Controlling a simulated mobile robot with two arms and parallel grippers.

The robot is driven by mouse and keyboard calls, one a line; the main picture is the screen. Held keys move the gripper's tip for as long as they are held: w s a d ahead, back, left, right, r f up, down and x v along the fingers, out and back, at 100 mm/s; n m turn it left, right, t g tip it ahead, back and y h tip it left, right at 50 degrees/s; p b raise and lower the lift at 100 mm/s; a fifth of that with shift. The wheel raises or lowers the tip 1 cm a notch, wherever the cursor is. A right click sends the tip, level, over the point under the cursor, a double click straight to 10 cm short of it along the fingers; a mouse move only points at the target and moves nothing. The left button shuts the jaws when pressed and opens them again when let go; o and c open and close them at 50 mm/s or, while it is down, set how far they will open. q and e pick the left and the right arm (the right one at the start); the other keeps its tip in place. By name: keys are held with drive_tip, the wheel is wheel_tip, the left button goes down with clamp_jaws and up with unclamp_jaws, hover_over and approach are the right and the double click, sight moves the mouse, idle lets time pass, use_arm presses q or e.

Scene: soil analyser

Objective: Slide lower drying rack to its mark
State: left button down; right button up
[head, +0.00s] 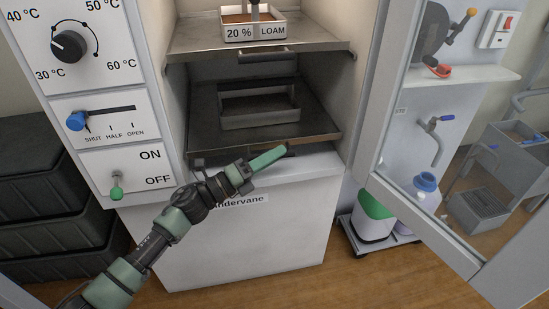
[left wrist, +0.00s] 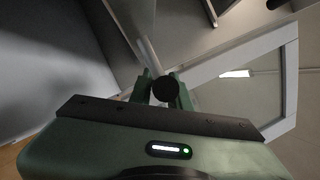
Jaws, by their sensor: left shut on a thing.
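The lower drying rack (head: 200,128) is a dark metal shelf inside the open oven, sticking out a little at its front edge. My left gripper (head: 266,159) lies at the middle of the rack's front edge, shut on what seems to be the rack's handle, mostly hidden behind the fingers. In the left wrist view the green fingers (left wrist: 165,92) close around a pale bar, with a dark round part between them. No mark for the rack can be made out. My right gripper is not in view.
The upper rack (head: 190,42) holds a tray labelled 20 % LOAM (head: 255,30). The open glass door (head: 385,130) stands at the right. The control panel (head: 85,90) is at the left, with dark crates (head: 50,205) beyond it. A white-and-green container (head: 375,218) stands low at the right.

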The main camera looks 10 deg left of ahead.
use_arm(q)
drive_tip(key=c, duration=1.3)
unclamp_jaws()
drive_tip(key=v, duration=1.2)
drive_tip(key=shift+f, duration=0.1)
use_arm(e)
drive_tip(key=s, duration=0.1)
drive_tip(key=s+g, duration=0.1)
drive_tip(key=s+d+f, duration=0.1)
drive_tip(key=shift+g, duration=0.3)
